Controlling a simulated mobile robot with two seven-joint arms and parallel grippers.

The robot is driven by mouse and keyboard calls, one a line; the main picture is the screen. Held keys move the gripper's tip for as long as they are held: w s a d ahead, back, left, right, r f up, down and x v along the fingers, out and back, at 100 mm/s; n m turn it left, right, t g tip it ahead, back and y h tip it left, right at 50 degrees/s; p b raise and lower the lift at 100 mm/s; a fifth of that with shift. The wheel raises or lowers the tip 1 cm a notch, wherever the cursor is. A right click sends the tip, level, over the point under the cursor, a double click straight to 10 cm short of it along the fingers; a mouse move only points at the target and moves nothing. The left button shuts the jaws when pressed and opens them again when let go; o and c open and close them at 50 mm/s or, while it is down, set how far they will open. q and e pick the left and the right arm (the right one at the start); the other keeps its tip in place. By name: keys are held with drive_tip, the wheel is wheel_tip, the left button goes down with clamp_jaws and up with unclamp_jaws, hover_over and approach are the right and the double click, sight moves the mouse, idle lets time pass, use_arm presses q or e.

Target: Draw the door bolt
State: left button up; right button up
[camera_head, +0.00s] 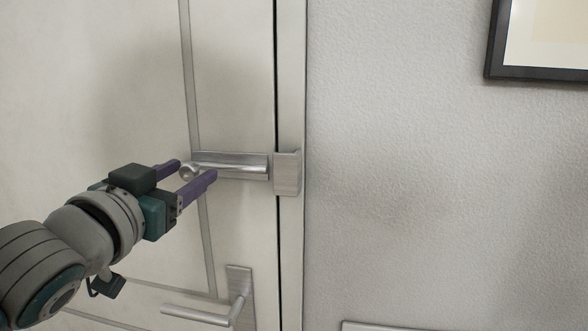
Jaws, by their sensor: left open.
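The door bolt (235,165) is a metal bar on a plate near the right edge of the pale door (240,80). Its round knob (189,172) is at the left end of the bar. My right gripper is not in view.
A lever door handle (205,315) on an upright plate sits below the bolt. A dark-framed picture (540,73) hangs on the textured wall (430,180) at the upper right. A pale edge (400,326) shows at the bottom right.

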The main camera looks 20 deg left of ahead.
use_arm(q)
drive_tip(key=b+v, duration=0.2)
drive_tip(key=v, duration=0.8)
drive_tip(key=shift+a, duration=0.1)
idle(0.3)
drive_tip(key=s+d+f+m+g+h, duration=0.1)
drive_tip(key=s+d+f+g+h, duration=0.1)
drive_tip(key=s+d+f+g, duration=0.55)
drive_tip(key=s+d+f+m+g+h, duration=0.1)
drive_tip(key=s+d+f+g+h, duration=0.15)
drive_tip(key=s+f+g, duration=0.55)
wheel_tip(320, 180, up, 29)
drive_tip(key=d+t+p, duration=0.1)
drive_tip(key=p, duration=2.9)
drive_tip(key=shift+f+t+p, duration=0.15)
drive_tip(key=shift+t+p, duration=0.15)
drive_tip(key=shift+t, duration=0.05)
